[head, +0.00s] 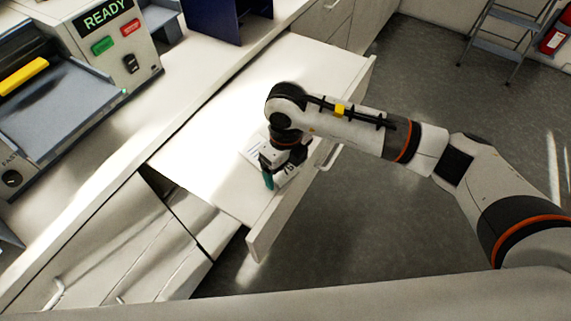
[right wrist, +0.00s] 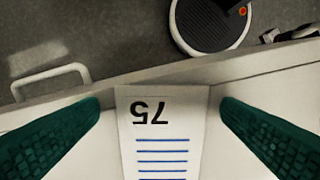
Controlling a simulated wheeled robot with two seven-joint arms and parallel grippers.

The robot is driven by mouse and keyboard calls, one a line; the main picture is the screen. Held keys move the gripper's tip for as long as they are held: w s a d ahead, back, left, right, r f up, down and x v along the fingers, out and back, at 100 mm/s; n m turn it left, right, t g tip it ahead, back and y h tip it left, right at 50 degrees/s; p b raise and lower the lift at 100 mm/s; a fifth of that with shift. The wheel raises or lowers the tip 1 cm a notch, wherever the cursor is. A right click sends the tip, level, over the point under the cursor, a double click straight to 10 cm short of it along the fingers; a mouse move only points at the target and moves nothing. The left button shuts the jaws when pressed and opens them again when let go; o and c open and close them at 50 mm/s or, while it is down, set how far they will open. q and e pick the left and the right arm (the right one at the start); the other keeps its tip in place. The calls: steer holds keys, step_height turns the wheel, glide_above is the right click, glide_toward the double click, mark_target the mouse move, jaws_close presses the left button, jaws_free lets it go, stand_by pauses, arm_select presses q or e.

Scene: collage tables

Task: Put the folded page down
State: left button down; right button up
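The folded page (right wrist: 163,135) is white, with an upside-down "75" and several blue lines in the right wrist view. It lies between the two green fingers of my right gripper (right wrist: 160,125), with a gap on each side, so the gripper is open around it. In the head view the right gripper (head: 280,177) points down over the open drawer (head: 215,140), near its front. The page (head: 254,149) shows there only in part, behind and beside the gripper. It appears to rest flat on the drawer's pale surface. My left gripper is not in view.
The drawer front with its handle (head: 329,157) stands out over the grey floor (head: 400,80). A machine with a "READY" display (head: 104,14) and a grey tray (head: 60,100) stands on the counter at left. A dark blue upright object (head: 215,18) is at the back.

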steer(key=shift+a, duration=0.15)
step_height(320, 180, up, 12)
steer(key=b, duration=0.2)
steer(key=shift+b, duration=0.35)
